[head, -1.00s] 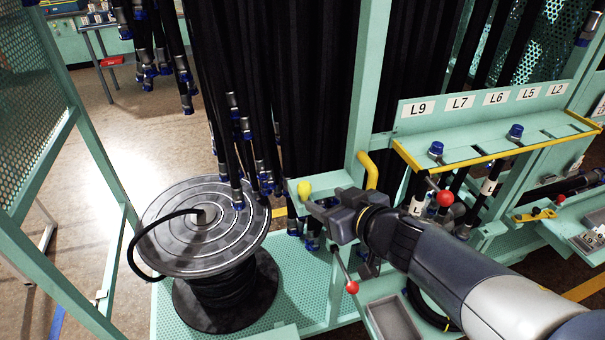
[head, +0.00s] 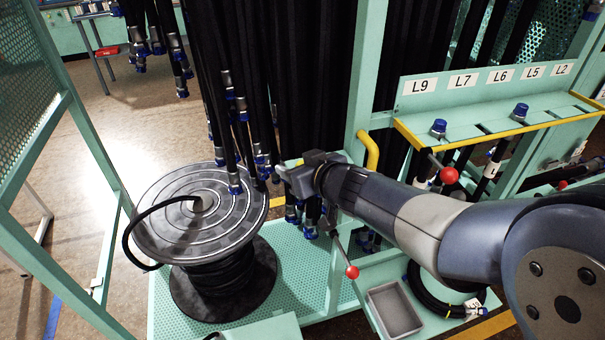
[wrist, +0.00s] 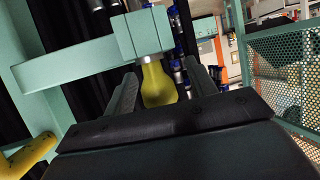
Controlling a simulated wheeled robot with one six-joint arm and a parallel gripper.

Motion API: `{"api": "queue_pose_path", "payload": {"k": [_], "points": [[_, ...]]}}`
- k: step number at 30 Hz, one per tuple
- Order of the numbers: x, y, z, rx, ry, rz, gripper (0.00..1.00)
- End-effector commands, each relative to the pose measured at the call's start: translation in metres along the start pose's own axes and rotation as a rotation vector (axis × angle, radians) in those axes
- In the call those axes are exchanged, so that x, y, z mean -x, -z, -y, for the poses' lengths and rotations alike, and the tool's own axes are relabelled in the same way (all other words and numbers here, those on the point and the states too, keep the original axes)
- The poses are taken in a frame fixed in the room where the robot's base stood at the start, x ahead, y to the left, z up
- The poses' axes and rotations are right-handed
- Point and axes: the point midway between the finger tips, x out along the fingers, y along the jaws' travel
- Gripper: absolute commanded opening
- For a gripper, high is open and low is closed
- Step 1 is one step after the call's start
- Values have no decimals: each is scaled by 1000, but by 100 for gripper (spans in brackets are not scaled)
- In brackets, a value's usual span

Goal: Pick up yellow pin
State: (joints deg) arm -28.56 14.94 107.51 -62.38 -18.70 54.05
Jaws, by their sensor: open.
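The yellow pin (wrist: 158,84) shows in the wrist view, with a silvery collar at its upper end, against a green block (wrist: 145,34) on a green bar. In the head view the pin is hidden behind my gripper. My gripper (wrist: 164,88) is open, with one finger on each side of the yellow pin. Whether the fingers touch it I cannot tell. In the head view my gripper (head: 291,170) is at the end of the green bracket beside the hanging hoses.
A hose reel (head: 205,215) stands to the left, and black hoses (head: 300,90) hang close behind my gripper. A yellow handle (head: 368,152) and a green post (head: 362,80) are near my arm. A red-knobbed lever (head: 351,271) and grey tray (head: 395,310) lie below.

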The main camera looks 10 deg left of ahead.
Motion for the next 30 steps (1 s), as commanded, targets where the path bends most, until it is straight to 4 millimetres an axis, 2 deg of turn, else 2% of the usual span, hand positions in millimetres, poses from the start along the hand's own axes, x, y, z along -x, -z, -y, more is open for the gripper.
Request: {"api": "queue_pose_path", "payload": {"k": [4,21,30], "points": [[0,0,0,0,0,0,53],[1,0,0,1,0,0,6],[2,4,0,1,0,-1,5]]}}
